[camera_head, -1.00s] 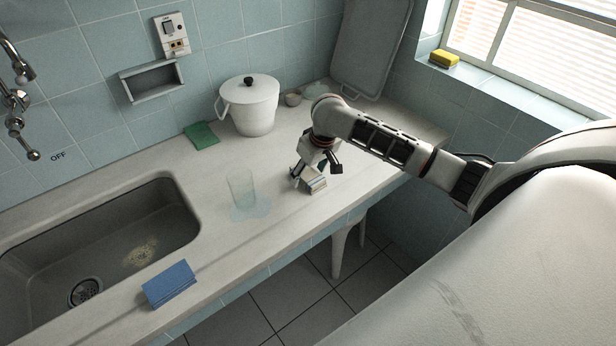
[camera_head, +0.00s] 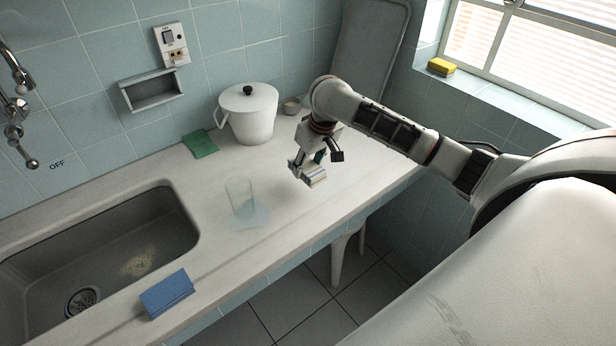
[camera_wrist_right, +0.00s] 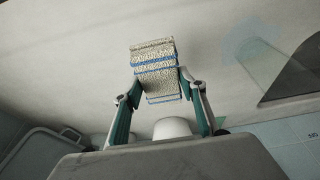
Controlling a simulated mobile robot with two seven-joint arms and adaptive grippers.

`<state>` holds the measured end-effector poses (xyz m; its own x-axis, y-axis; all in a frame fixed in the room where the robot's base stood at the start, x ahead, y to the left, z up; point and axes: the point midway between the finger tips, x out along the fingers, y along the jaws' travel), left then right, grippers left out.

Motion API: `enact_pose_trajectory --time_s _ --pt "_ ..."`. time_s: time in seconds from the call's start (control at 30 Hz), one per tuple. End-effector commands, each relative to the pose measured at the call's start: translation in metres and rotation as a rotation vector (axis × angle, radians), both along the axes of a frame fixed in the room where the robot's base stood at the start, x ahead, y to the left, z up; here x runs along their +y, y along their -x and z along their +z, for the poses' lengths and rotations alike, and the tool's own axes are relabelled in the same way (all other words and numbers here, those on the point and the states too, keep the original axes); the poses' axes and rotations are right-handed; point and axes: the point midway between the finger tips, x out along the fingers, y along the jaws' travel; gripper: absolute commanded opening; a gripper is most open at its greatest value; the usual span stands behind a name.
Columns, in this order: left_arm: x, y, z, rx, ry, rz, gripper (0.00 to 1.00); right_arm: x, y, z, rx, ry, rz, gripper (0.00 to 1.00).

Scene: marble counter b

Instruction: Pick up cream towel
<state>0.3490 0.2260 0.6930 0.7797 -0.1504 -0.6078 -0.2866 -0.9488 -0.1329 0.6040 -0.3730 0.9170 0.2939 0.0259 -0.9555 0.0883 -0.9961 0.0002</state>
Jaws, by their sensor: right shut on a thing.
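The cream towel (camera_head: 316,178) is a small folded block, cream with blue stripes, held above the counter in the head view. It also shows in the right wrist view (camera_wrist_right: 156,72), clasped between the two fingers. My right gripper (camera_head: 306,170) is shut on the towel, and its fingers show on either side of it in the wrist view (camera_wrist_right: 160,92). The towel's far side is hidden. My left gripper is not in view.
A white lidded pot (camera_head: 250,118) and green cloth (camera_head: 200,143) are behind. A blue cloth (camera_head: 167,294) lies near the front edge, beside the sink (camera_head: 150,215).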

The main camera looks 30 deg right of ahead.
Motion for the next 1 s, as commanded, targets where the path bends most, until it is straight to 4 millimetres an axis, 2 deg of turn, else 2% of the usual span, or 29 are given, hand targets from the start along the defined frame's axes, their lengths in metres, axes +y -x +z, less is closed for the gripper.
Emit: enact_pose_trajectory --time_s 0.03,0.2,0.4,0.67,1.0 --pt "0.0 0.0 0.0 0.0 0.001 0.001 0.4 -0.001 -0.002 0.018 -0.008 0.003 0.001 0.2" --pt "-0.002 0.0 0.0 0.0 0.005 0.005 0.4 -0.001 -0.002 0.067 -0.007 0.003 0.001 0.2" --pt "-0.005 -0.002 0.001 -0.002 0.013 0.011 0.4 0.0 -0.001 0.109 -0.004 0.002 0.001 0.2" --pt "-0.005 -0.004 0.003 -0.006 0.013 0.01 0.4 0.0 0.0 0.133 -0.002 0.001 0.001 0.2" --pt "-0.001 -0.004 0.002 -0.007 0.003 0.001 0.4 0.0 0.0 0.136 0.0 -0.001 0.0 0.2"
